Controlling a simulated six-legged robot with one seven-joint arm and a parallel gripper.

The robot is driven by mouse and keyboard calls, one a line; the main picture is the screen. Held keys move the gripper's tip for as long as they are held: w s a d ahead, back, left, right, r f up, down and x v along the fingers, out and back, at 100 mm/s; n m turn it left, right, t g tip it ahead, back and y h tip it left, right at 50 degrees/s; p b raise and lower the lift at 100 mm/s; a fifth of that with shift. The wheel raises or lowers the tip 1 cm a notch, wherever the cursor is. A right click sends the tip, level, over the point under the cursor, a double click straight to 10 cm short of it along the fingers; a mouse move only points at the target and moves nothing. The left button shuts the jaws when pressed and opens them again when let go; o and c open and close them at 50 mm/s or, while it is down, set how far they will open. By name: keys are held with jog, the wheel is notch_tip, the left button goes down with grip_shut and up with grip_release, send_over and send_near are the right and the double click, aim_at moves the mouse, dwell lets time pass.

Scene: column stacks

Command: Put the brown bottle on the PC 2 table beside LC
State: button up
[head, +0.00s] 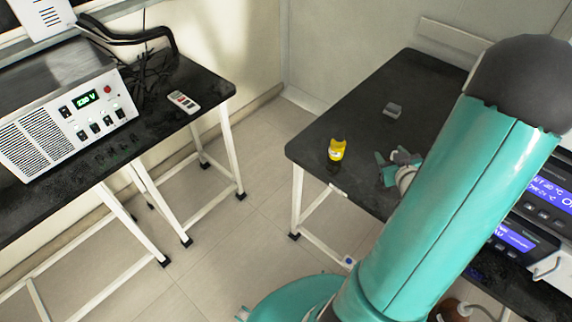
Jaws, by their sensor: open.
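My gripper (393,160) is open and low over the dark table (400,85) on the right, with nothing seen between its fingers. A brown, rounded object (452,311) that looks like a bottle shows at the bottom edge, right of my arm. It is cut off by the frame, and my gripper is well away from it. Instruments with blue displays (515,237) stand at the right, partly behind my arm. I cannot tell which table is PC 2 or which instrument is LC.
A small yellow object (337,150) and a grey block (392,110) sit on the right table near my gripper. A left table (205,85) holds a white power unit (70,120), cables and a handheld device (184,102). Open floor (235,225) lies between the tables.

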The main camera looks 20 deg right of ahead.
jog(key=w+a+r+g, duration=0.2)
jog(key=w+a+r, duration=0.1)
jog(key=a+r, duration=0.4)
jog(key=w+a+r+g, duration=0.2)
jog(key=w+a+r, duration=0.1)
jog(key=a+r, duration=0.35)
jog(key=s+a+r+g+y, duration=0.1)
jog(key=s+a+r, duration=0.1)
jog(key=s+a, duration=0.2)
jog(key=s+a+r+n+g+y, duration=0.1)
jog(key=s+a, duration=0.3)
jog(key=a, duration=0.7)
jog(key=s+a+r+g+y, duration=0.1)
jog(key=s+a+r+y, duration=0.2)
jog(key=a, duration=0.4)
jog(key=shift+s+a+r, duration=0.35)
jog(key=shift+s+r, duration=0.2)
